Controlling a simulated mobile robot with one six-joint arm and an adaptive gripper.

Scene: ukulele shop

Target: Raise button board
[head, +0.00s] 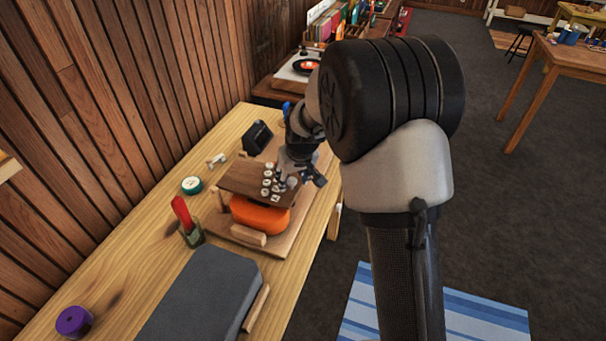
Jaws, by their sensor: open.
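The button board (238,183) is a dark brown wooden panel with several round white buttons (268,180) along its right side. It sits above an orange rounded object (260,215) on a light wooden base (230,236), on the workbench. My gripper (309,184) is at the board's right edge, close to the buttons, and its fingers look spread apart. My own arm hides part of the view, and I cannot tell whether the fingers touch the board.
The wooden workbench (136,262) runs along the plank wall. A record player (298,66) stands behind.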

